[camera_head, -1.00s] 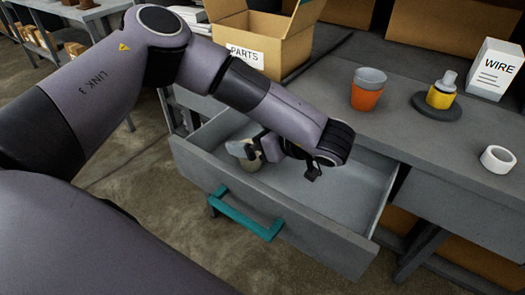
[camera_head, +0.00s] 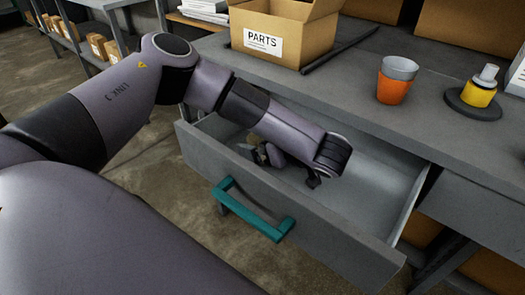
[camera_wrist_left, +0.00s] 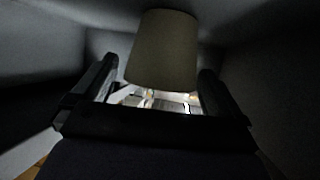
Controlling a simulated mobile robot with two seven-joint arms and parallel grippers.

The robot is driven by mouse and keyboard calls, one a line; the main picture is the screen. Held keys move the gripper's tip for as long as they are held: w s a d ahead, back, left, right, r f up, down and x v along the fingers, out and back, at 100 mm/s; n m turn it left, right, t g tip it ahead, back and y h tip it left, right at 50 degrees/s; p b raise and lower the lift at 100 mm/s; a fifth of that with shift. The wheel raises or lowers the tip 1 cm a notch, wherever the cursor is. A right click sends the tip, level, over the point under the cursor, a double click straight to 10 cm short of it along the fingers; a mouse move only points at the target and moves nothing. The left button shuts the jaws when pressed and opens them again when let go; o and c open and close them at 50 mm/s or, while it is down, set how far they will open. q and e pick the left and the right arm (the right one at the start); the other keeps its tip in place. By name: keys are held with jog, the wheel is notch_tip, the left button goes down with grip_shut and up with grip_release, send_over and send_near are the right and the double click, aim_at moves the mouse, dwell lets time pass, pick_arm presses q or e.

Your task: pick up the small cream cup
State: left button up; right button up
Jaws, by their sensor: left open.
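The small cream cup (camera_wrist_left: 162,48) stands out in the left wrist view, between and just beyond the two fingers of my left gripper (camera_wrist_left: 155,88). Its wider end is toward the bottom of that view. In the head view my left gripper (camera_head: 261,153) reaches down into the open drawer (camera_head: 375,196); a small tan bit of the cup (camera_head: 254,138) shows behind the fingers and the rest is hidden. The fingers are open, and I cannot tell whether either touches the cup. My right gripper is not in view.
The drawer has a teal handle (camera_head: 252,212) and walls close around my gripper. On the grey bench (camera_head: 365,121) above are a PARTS box (camera_head: 265,42), a grey cup in an orange cup (camera_head: 393,91), and a yellow container (camera_head: 479,95) on a dark disc.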

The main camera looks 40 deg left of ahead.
pick_arm(q)
jog(key=shift+w+a+f, duration=0.1)
jog(key=shift+a+f, duration=0.05)
jog(key=shift+a, duration=0.1)
jog(key=c, duration=1)
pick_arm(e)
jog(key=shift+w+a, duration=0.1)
pick_arm(q)
notch_tip(320, 180, up, 20)
jog(key=p, duration=0.2)
jog(key=shift+p, duration=0.35)
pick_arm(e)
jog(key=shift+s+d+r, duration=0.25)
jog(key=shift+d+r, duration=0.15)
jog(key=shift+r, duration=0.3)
